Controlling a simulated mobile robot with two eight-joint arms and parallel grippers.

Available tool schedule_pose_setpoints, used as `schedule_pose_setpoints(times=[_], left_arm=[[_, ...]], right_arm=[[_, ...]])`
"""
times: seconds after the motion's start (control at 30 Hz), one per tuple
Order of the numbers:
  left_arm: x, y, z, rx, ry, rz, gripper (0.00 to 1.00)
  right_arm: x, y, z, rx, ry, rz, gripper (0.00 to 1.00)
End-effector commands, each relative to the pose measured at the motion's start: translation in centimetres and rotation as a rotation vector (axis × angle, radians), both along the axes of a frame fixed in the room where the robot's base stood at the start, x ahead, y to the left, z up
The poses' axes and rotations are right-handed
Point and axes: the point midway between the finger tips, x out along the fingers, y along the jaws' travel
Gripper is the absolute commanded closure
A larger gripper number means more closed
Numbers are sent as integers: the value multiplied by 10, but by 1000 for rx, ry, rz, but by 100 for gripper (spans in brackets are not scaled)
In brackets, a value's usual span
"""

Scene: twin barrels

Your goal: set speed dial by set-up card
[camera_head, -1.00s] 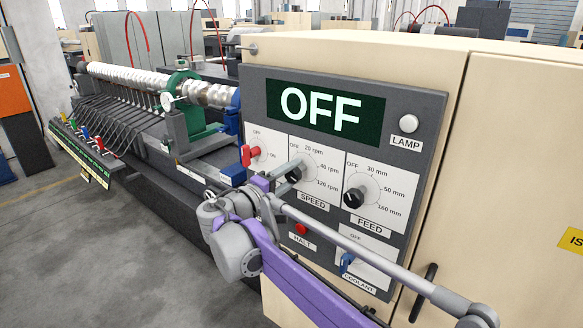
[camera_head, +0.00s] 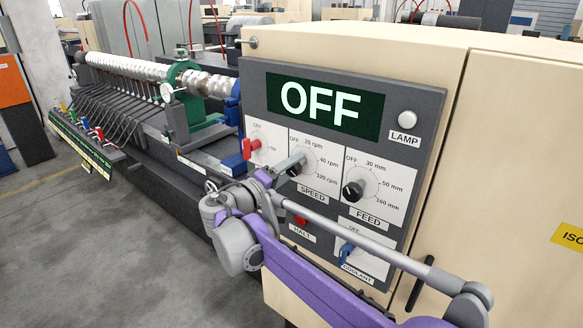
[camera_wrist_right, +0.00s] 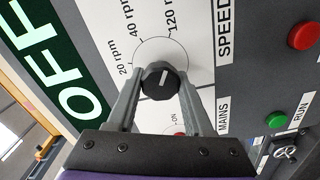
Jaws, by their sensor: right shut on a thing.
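The speed dial (camera_wrist_right: 162,82) is a round black knob with a white mark, on a white plate with 20, 40 and 120 rpm labels. My right gripper (camera_wrist_right: 160,88) is shut on it, one finger on each side. In the wrist view the mark lies toward the upper part of the knob; I cannot tell exactly which setting it points to. In the head view the speed dial (camera_head: 295,171) is partly hidden by my right gripper (camera_head: 291,166). The display (camera_head: 324,107) reads OFF. I cannot make out a set-up card. My left gripper is not in view.
Right of the speed dial is the feed dial (camera_head: 353,191). The red mains switch (camera_head: 252,148) is to its left. The red halt button (camera_head: 300,221) and blue coolant switch (camera_head: 346,254) sit below. A lever rack (camera_head: 85,141) stands at left. Open floor lies in front.

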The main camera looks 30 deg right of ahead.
Motion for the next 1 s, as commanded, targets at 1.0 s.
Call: schedule_pose_setpoints(times=[1.0], left_arm=[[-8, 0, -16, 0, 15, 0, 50]], right_arm=[[-34, 82, -2, 1, 2, 4, 19]])
